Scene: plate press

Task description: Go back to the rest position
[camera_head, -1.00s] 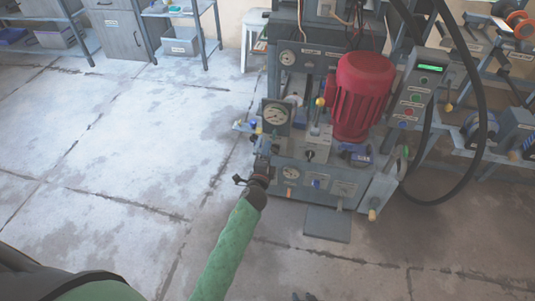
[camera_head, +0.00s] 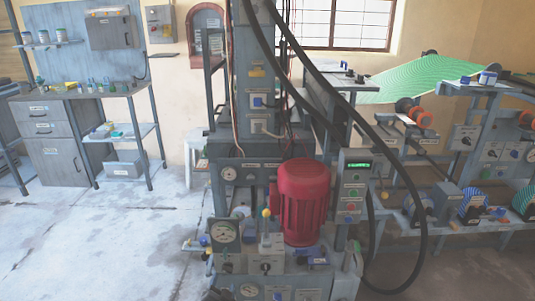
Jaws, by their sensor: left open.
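The plate press (camera_head: 250,90) stands upright in the middle, with a red motor (camera_head: 302,200), a pressure gauge (camera_head: 223,232) and a lever with a yellow knob (camera_head: 266,228). My right gripper is not in view.
A control box (camera_head: 352,185) with a lit green display stands right of the motor, and a thick black hose (camera_head: 420,215) loops beside it. A bench with spools (camera_head: 440,205) is on the right. A grey cabinet (camera_head: 52,140) is at the left. The floor at lower left is clear.

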